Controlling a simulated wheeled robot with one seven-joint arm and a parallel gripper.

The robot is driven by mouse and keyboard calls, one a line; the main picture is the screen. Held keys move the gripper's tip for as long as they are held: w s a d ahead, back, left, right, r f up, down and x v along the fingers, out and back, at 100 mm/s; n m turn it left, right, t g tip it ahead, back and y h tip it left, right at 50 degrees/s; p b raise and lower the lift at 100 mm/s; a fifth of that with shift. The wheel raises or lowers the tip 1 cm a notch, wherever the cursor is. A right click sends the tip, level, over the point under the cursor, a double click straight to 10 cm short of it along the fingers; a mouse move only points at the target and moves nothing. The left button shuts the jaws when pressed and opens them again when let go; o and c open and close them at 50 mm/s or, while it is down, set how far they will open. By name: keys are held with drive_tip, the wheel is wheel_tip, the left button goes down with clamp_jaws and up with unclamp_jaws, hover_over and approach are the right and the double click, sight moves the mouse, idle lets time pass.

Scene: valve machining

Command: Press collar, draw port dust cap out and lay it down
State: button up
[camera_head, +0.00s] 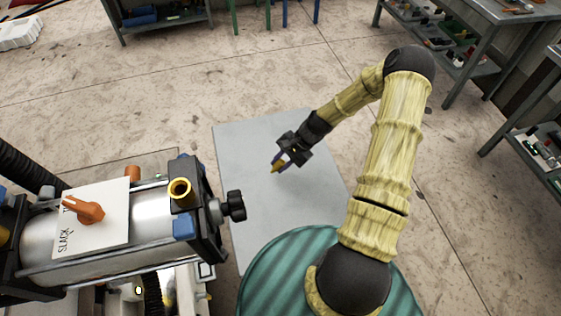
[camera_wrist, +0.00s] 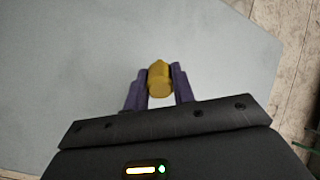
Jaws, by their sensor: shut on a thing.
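My gripper (camera_head: 278,163) is shut on the yellow dust cap (camera_head: 277,168). In the wrist view the dust cap (camera_wrist: 159,79) sits between the two purple fingers of my gripper (camera_wrist: 160,85), with its rounded end showing past them. The gripper and cap are over the pale grey sheet (camera_head: 295,205); how high above it I cannot tell. The brass port with its collar (camera_head: 180,190) is on the cylinder's end block at the left, open at the top and apart from the gripper.
The cylinder (camera_head: 150,222) carries a white plate with an orange pointer (camera_head: 84,209) marked SLACK. A black knob (camera_head: 234,206) sticks out towards the grey sheet. The sheet looks bare around the gripper. Shelves with small parts (camera_head: 450,40) stand at the back right.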

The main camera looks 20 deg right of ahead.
drive_tip(key=shift+f+b, duration=0.4)
drive_tip(key=shift+f, duration=0.4)
drive_tip(key=shift+f, duration=0.4)
idle(0.4)
drive_tip(key=o, duration=1)
drive_tip(key=shift+o, duration=0.2)
drive_tip(key=v, duration=1.7)
drive_tip(key=shift+d+r+b, duration=0.15)
drive_tip(key=shift+b, duration=0.2)
